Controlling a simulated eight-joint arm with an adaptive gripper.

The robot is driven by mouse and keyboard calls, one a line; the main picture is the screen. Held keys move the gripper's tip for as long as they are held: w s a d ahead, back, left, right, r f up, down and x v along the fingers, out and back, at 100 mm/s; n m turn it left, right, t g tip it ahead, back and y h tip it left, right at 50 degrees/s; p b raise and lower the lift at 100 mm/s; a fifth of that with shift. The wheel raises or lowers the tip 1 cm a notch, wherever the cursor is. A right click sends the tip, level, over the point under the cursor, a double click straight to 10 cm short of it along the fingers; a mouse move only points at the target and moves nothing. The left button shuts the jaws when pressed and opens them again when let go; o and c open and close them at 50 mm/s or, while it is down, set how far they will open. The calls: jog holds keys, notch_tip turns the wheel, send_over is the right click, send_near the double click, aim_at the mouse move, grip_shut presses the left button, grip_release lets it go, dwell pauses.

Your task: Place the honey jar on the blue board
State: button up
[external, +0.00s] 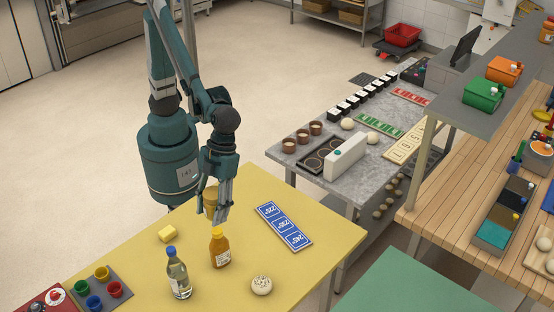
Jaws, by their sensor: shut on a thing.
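My gripper (214,208) points down over the yellow table. Its fingers are shut on a tan-gold jar (210,197), which looks like the honey jar and is partly hidden by the near finger. I cannot tell whether the jar touches the table. The blue board (284,227) lies flat to the right of my gripper, with three white-outlined fields marked 220°, 230° and 240°. No jar stands on it.
An amber bottle (220,251) stands just in front of my gripper. A clear blue-capped bottle (178,275), a speckled bun (261,285), a butter block (168,234) and a tray of coloured cups (118,278) share the yellow table (325,238). The table right of the board is clear.

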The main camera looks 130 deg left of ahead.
jog(key=w+a+n, duration=0.2)
jog(key=w+a, duration=0.2)
jog(key=a, duration=0.9)
jog(key=n+t+p, duration=0.1)
jog(key=p, duration=0.1)
send_over(280, 231)
jog(key=a, duration=0.1)
notch_tip(280, 231, down, 11)
jog(key=shift+s+a, duration=0.15)
jog(key=shift+s, duration=0.2)
jog(key=shift+f+b, duration=0.65)
jog(key=shift+f, duration=2.45)
jog(key=shift+f, duration=1.9)
jog(key=shift+f+b, duration=0.1)
jog(key=shift+b, duration=0.25)
